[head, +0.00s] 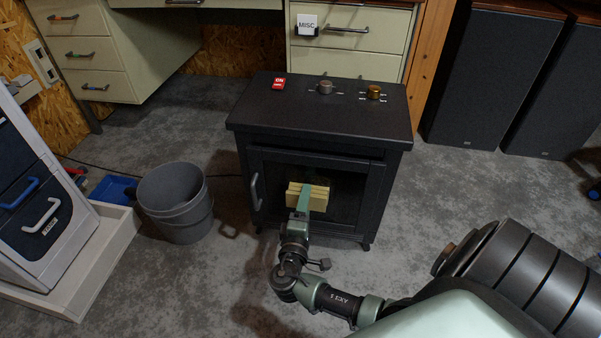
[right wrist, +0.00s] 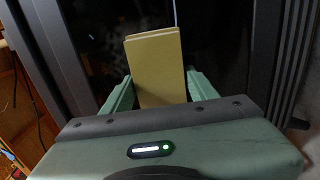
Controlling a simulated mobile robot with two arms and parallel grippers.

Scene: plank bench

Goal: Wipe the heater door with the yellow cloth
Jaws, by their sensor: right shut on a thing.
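The black heater (head: 322,115) stands on the floor in the middle of the head view, with its glass door (head: 345,200) facing me and a grey handle (head: 256,190) on the door's left side. My right gripper (head: 305,200) is in front of the door, shut on the folded yellow cloth (head: 319,194). In the right wrist view the cloth (right wrist: 155,62) stands out between the two green fingers (right wrist: 154,92), against the dark glass. The cloth is at or very close to the glass; I cannot tell if it touches. My left gripper is not in view.
A grey bucket (head: 177,203) stands on the floor left of the heater. A low pale tray (head: 112,225) holds a drawer unit (head: 35,205) farther left. Desk drawers (head: 350,35) are behind the heater, and tall black speakers (head: 490,80) at the right.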

